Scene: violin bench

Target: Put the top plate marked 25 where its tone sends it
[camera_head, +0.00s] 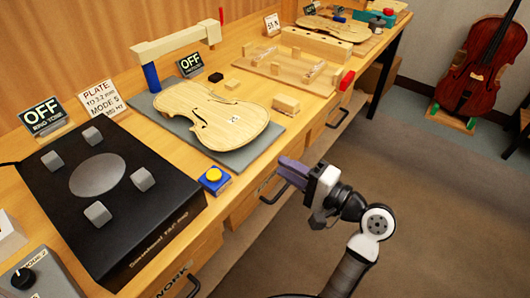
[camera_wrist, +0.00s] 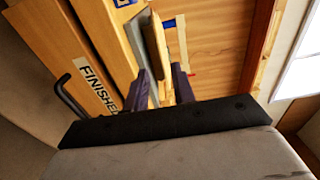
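A pale wooden violin top plate (camera_head: 215,115) lies flat on a grey mat (camera_head: 235,158) on the bench. It bears a small white label whose number is too small to read. My gripper (camera_head: 290,172) is in front of the bench edge, to the right of and below the plate in the head view. In the wrist view my gripper (camera_wrist: 160,90) shows two dark purple fingers apart, with no plate held between them. A black box (camera_head: 150,235) with a grey disc and several grey pads stands at left. A card (camera_head: 100,97) behind it reads "PLATE TO 3.2 mm MODE 5".
A yellow button on a blue base (camera_head: 214,179) sits near the bench edge. A cream arm on a blue post (camera_head: 175,44) stands behind the mat. OFF signs (camera_head: 43,115) stand behind. Drawer fronts with black handles project below; one reads "FINISHED" (camera_wrist: 98,87). A cello (camera_head: 485,65) stands far right.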

